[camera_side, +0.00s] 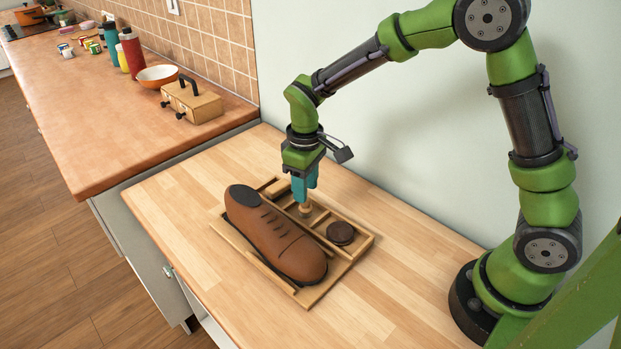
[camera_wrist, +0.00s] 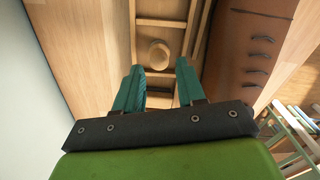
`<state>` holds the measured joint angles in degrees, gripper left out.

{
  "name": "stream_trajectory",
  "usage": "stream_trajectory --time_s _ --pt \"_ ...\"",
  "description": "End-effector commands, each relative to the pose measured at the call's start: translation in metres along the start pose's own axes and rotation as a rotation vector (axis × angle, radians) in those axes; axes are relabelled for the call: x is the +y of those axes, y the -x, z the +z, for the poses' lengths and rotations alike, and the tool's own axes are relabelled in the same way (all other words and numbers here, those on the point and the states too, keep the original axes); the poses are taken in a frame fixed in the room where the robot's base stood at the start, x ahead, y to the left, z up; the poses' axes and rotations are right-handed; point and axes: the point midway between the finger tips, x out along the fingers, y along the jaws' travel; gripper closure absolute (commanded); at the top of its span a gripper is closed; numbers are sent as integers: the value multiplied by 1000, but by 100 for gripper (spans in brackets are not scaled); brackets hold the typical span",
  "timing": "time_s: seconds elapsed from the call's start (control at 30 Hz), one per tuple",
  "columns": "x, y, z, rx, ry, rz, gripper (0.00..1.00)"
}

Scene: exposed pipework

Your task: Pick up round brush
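The round brush (camera_side: 306,209) stands in a narrow compartment of the wooden tray (camera_side: 362,247), and only its pale wooden top shows clearly. In the wrist view the brush (camera_wrist: 159,54) appears as a round wooden knob just beyond the fingertips, roughly centred between them. My gripper (camera_side: 304,193) points down directly over the brush. Its two teal fingers are spread apart, with nothing held between them in the wrist view (camera_wrist: 158,72). I cannot tell whether the fingertips reach down past the brush's top. The bristles are hidden.
A brown shoe (camera_side: 275,236) fills the tray's long left compartment, close beside my gripper. A dark round tin (camera_side: 341,233) sits in the right compartment. The wooden worktop (camera_side: 400,270) is clear around the tray.

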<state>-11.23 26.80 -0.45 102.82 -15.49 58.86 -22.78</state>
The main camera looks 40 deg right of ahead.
Motion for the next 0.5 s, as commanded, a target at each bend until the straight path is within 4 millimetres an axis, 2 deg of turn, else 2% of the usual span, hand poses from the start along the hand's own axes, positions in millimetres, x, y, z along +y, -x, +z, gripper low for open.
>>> stream_trajectory --time_s 0.13,0.4,0.5 --pt "0 -12 -1 -2 0 0 61" --pt "2 -49 -4 -3 0 0 61" --pt "2 -54 -4 0 0 1 61"
